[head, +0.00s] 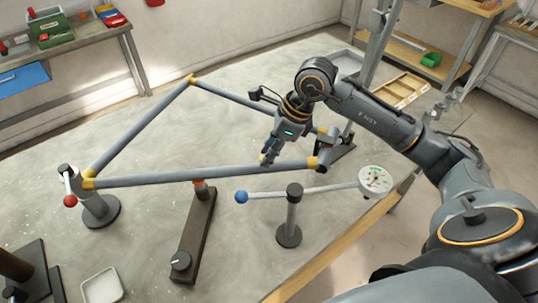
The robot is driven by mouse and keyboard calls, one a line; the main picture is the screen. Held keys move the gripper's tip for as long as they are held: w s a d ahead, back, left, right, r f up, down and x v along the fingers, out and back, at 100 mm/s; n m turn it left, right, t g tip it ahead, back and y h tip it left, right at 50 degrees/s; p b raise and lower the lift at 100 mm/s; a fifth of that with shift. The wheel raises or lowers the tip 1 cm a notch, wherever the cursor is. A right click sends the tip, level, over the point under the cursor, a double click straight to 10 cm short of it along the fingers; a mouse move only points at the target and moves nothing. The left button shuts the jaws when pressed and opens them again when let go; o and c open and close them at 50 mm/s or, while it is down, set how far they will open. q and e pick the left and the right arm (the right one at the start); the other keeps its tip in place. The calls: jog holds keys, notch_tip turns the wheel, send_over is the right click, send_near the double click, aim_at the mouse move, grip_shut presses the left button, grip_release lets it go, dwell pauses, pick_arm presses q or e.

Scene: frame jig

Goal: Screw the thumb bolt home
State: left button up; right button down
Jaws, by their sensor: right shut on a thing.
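A frame of grey tubes (150,180) with yellow corners stands raised on the jig, in the middle of the head view. My right gripper (267,160) reaches down from the right to its near tube, left of the near right corner. Its fingers are shut and appear to be around that tube, though the grip itself is small and partly hidden. No thumb bolt can be told with certainty. A dark round part (322,169) shows at the near right corner, but I cannot tell what it is. My left gripper is out of view.
A red-ball clamp post (99,208) stands at the left corner. A dark bar (194,235) with an orange top reaches under the near tube. A blue-ball lever (241,197) on a post and a dial gauge (376,179) stand in front. A pale tray (102,286) lies at the lower left.

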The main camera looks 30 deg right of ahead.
jog(key=shift+m, duration=0.5)
jog(key=c, duration=1.1)
grip_release()
jog(key=shift+o, duration=0.2)
jog(key=v, duration=1.2)
jog(key=shift+a+r, duration=0.15)
